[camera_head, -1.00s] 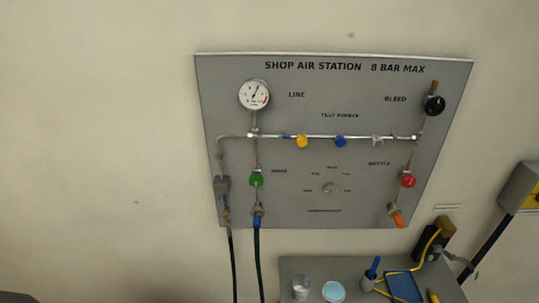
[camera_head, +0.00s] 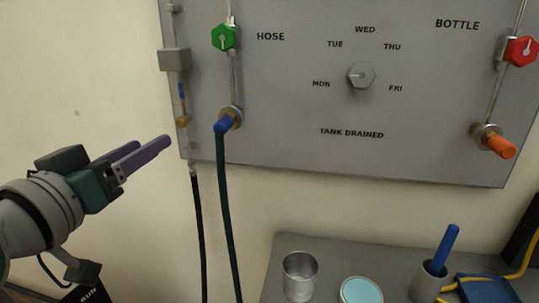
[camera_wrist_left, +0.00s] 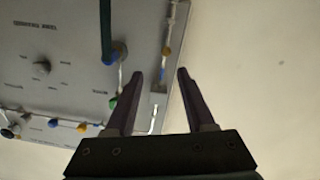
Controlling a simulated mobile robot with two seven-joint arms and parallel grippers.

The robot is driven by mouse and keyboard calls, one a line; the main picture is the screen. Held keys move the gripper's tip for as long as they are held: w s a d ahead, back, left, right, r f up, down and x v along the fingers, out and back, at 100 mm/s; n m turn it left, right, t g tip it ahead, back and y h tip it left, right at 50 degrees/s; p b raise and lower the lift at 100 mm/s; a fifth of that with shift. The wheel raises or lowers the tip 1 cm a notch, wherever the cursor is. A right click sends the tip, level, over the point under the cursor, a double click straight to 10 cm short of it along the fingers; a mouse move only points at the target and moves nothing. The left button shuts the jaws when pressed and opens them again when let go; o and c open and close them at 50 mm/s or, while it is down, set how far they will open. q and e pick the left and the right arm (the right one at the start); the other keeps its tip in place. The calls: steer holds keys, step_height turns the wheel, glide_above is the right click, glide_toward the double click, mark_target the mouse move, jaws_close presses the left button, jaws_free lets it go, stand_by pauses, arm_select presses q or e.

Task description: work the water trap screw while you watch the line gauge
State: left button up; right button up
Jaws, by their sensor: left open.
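The water trap hangs on the thin pipe at the panel's left edge, with a grey block, a blue part and a small brass piece (camera_head: 182,121) at its lower end that looks like the screw. The brass piece also shows in the left wrist view (camera_wrist_left: 167,51), ahead of the fingers. My left gripper (camera_head: 153,143) is open and empty, a little below and left of the brass piece in the head view, apparently apart from it. The line gauge is in neither view now. My right gripper is not in view.
A dark hose (camera_head: 226,200) with a blue end runs down close right of the trap. The green hose valve (camera_head: 224,38) is above it. A metal cup (camera_head: 300,277) and a blue-topped round tin (camera_head: 361,291) stand on a shelf below. The wall left of the panel is clear.

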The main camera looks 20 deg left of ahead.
mark_target(179, 124)
arm_select(q)
steer(key=shift+n+y, duration=0.3)
steer(key=w, duration=0.3)
steer(key=w+a, duration=0.1)
steer(key=w, duration=0.2)
steer(key=w+a+b, duration=0.1)
steer(key=w, duration=0.3)
steer(key=shift+w+a+f, duration=0.1)
steer(key=shift+a+f, duration=0.1)
steer(key=shift+f, duration=0.2)
jaws_close()
